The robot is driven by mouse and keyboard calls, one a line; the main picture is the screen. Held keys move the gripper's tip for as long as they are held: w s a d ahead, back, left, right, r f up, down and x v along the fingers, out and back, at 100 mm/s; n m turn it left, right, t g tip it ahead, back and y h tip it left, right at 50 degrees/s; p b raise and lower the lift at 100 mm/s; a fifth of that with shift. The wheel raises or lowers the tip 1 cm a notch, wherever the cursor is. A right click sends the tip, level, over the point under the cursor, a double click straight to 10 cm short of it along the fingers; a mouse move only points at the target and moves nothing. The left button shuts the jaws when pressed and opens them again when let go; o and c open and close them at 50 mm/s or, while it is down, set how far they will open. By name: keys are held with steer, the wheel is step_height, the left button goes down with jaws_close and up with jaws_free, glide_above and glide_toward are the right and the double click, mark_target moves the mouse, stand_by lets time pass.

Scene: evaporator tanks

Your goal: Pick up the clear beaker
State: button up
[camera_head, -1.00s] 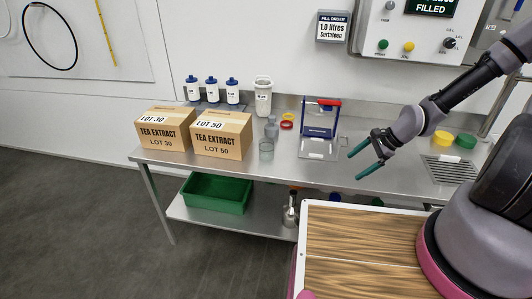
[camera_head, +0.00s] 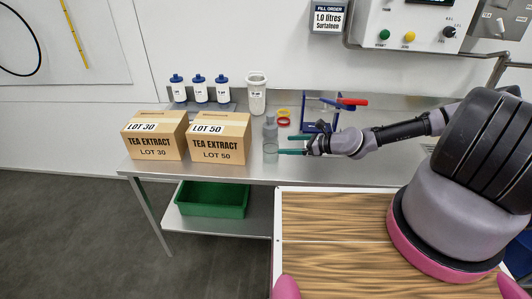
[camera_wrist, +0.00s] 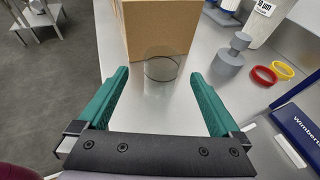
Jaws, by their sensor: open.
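The clear beaker (camera_head: 270,153) stands upright on the steel table, just right of the LOT 50 box. It also shows in the wrist view (camera_wrist: 161,70), ahead of my gripper and close to the box's face. My gripper (camera_head: 277,144) is level, with its green fingers pointing left at the beaker. In the wrist view my gripper (camera_wrist: 160,82) is open, the fingers wide apart and the beaker in line with the gap. The beaker is at or just beyond the fingertips; I cannot tell whether they flank it. Nothing is held.
The LOT 50 box (camera_head: 220,140) and LOT 30 box (camera_head: 155,137) stand left. A blue stand (camera_head: 320,112) and white jug (camera_head: 257,95) are behind.

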mark_target(271, 145)
steer(key=x, duration=0.8)
steer(key=shift+w+a+f, duration=0.2)
steer(key=shift+w+f, duration=0.1)
steer(key=shift+c, duration=0.3)
steer(key=c, duration=1.2)
steer(key=shift+r, duration=0.15)
